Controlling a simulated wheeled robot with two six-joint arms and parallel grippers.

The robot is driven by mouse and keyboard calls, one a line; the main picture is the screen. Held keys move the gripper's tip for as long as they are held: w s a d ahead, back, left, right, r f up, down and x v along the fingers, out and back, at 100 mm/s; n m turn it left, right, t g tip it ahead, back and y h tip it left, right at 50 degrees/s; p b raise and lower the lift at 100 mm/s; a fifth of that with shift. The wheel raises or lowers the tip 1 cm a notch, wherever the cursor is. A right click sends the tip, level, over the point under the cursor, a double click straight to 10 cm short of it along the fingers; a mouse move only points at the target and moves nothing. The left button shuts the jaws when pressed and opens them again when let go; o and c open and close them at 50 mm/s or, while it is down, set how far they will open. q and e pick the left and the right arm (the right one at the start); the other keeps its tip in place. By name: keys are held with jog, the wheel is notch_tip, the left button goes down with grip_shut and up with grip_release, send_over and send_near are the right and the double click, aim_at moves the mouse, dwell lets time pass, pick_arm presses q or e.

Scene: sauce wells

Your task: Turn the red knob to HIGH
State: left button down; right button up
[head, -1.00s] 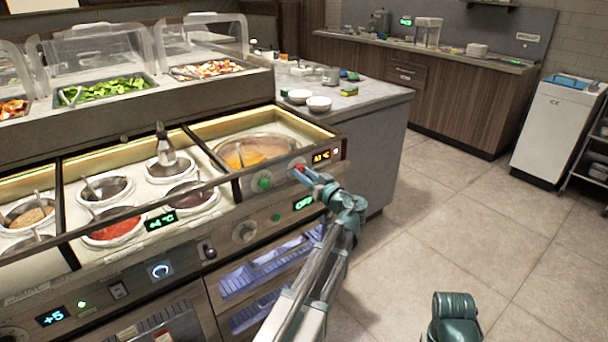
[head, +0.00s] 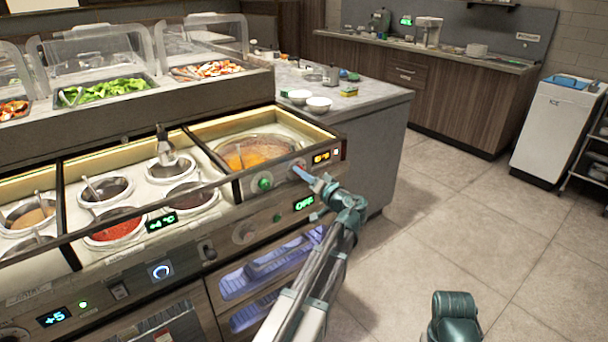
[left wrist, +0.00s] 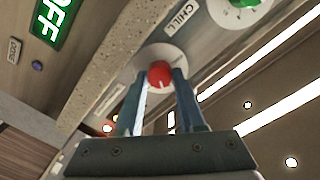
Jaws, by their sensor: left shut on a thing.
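The red knob (left wrist: 160,73) sits on a pale round plate in the left wrist view, with a short white mark on its face. In the head view only a sliver of the knob (head: 300,164) shows, on the front panel right of a green knob (head: 264,183). My left gripper (head: 302,173) reaches it from the lower right. In the left wrist view its two blue fingers lie on either side of the red knob and are shut on it. No setting label for the red knob is readable. My right gripper is not in view.
A small lit display (head: 321,157) is right of the red knob, its text too small to read. A green OFF display (head: 303,202) is below. A well of orange sauce (head: 252,152) lies behind the panel. Open floor (head: 430,220) lies to the right.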

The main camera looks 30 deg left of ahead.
pick_arm(q)
jog(key=shift+m+g, duration=0.4)
jog(key=shift+m, duration=4.3)
jog(key=c, duration=0.5)
grip_release()
jog(key=p+v, duration=0.1)
jog(key=v, duration=1.3)
jog(key=shift+r, duration=0.1)
